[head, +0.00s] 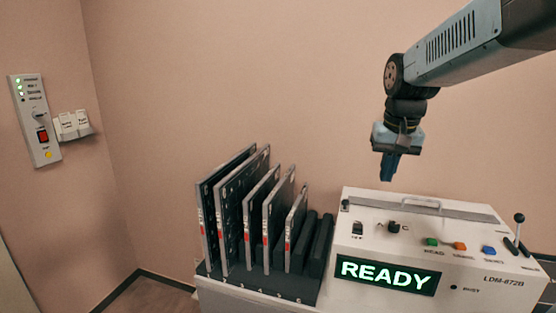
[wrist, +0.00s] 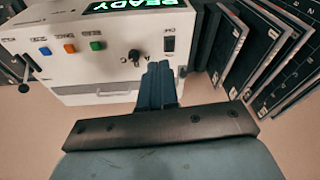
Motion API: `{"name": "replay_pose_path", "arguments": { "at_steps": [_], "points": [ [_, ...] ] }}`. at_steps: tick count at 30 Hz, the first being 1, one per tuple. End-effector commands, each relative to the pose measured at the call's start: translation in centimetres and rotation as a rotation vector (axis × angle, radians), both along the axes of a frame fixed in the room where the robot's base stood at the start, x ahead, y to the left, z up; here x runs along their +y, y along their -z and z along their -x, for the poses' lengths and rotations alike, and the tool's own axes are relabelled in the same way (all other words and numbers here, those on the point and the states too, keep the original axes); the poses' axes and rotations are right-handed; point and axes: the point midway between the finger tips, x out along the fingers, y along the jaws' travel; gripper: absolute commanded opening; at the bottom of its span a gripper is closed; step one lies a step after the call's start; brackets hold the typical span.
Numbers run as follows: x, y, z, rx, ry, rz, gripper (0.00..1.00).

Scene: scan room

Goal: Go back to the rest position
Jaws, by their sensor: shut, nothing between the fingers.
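My gripper (head: 390,174) points down in the head view, in the air above the back left part of the white machine. Its blue fingers are shut with nothing between them. In the wrist view my gripper (wrist: 158,68) shows at the centre, its closed fingers in front of the machine's panel. My arm comes in from the upper right of the head view. The fingers look apart from the machine and from the rack.
The white machine (head: 400,215) has knobs, coloured buttons, a lever (head: 518,222) and a lit READY display (head: 388,276). Left of it, a dark slotted rack (head: 262,284) holds several upright panels (head: 230,210). A control panel (head: 36,120) and a small holder (head: 72,125) are on the left wall.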

Motion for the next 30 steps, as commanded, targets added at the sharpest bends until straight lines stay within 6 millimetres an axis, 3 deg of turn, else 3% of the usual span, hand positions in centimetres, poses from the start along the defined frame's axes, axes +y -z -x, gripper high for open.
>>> {"name": "replay_pose_path", "arguments": {
  "at_steps": [9,18,24,30],
  "points": [
    [0.5,-0.2,7.7,-0.132,-0.073,0.022,0.0],
    [0.8,1.2,13.4,-0.238,-0.135,0.046,0.0],
    [0.8,1.9,14.9,-0.271,-0.152,0.055,0.0],
    [0.8,2.0,15.1,-0.273,-0.155,0.056,0.0]
  ]
}}
